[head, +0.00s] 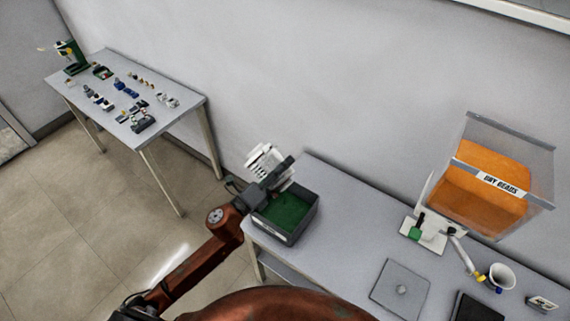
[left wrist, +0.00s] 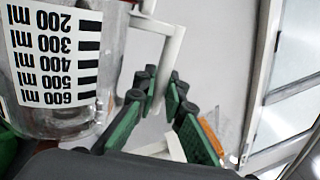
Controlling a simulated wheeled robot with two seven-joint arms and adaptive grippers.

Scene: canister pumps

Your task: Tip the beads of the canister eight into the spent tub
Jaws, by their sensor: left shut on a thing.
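My left gripper (head: 281,174) is shut on the handle of a clear canister (head: 264,158) with a white scale label. In the left wrist view the canister (left wrist: 62,60) is at the upper left, its 200 to 600 ml marks upside down. The green-padded fingers (left wrist: 163,95) close about its white handle. No number eight is readable, and I cannot tell whether beads are inside. A dark grey tub (head: 288,238) with green beads (head: 285,211) stands on the near table; its label is too small to read. The canister is above the tub's far left side. My right gripper is not in view.
The near table (head: 350,215) carries an orange-filled hopper (head: 480,195) marked DRY BEADS, a pump stand (head: 425,233), a grey plate (head: 400,290) and a white cup (head: 501,276). A second table (head: 185,115) with small parts stands at the far left. The wall is close behind.

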